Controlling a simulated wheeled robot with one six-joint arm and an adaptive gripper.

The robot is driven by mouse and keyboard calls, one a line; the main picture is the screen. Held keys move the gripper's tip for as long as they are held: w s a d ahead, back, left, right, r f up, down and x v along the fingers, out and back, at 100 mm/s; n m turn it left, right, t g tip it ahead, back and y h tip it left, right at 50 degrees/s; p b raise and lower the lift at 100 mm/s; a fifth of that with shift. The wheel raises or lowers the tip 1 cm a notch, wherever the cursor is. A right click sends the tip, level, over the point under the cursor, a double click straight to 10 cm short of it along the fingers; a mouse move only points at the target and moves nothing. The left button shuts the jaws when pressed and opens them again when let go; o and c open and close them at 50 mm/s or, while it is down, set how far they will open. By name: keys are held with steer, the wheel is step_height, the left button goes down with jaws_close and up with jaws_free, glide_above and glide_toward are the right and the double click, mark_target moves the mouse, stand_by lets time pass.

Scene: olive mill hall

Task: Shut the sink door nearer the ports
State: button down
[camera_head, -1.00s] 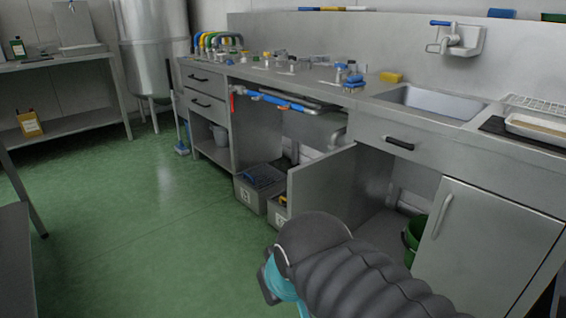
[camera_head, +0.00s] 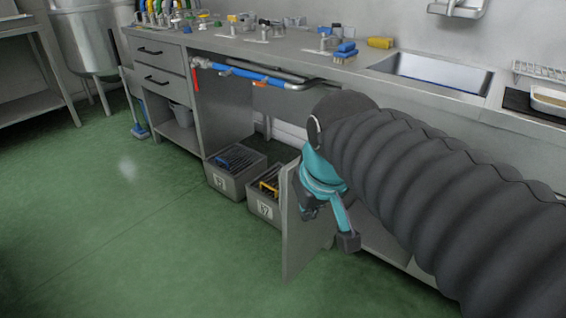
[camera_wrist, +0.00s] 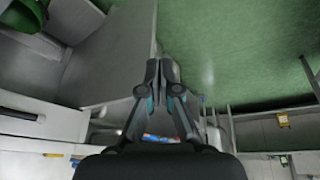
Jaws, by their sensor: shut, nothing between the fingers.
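The sink door nearer the ports (camera_head: 300,240) is a grey panel standing well open from the sink cabinet. In the wrist view the same door (camera_wrist: 115,55) fills the space left of the fingers, its edge running up beside the fingertips. My arm hides the hinge side and the other sink door.
Two grey crates (camera_head: 231,182) stand on the floor under the counter, left of the door. Blue pipes (camera_head: 255,76) run above them. The sink (camera_head: 430,72) is in the counter. Green floor (camera_head: 130,240) is free at left.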

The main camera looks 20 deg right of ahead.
steer(key=w+r+n+g, duration=0.1)
steer(key=w+r+g, duration=0.15)
steer(key=w, duration=0.55)
steer(key=w+r+n+g, duration=0.1)
steer(key=w+r+n, duration=0.15)
steer(key=w, duration=0.55)
steer(key=w+a+f+n+g+h+b, duration=0.1)
steer(key=w+f+g, duration=0.1)
steer(key=w, duration=0.5)
steer(key=w+a+f+n+g+h, duration=0.1)
steer(key=w+a+f, duration=0.1)
steer(key=w, duration=0.6)
steer(key=s+d+f+b, duration=0.3)
steer(key=s+f, duration=0.2)
steer(key=f, duration=0.5)
steer(key=shift+s+d, duration=0.35)
steer(key=shift+s, duration=0.05)
steer(key=shift+s, duration=0.1)
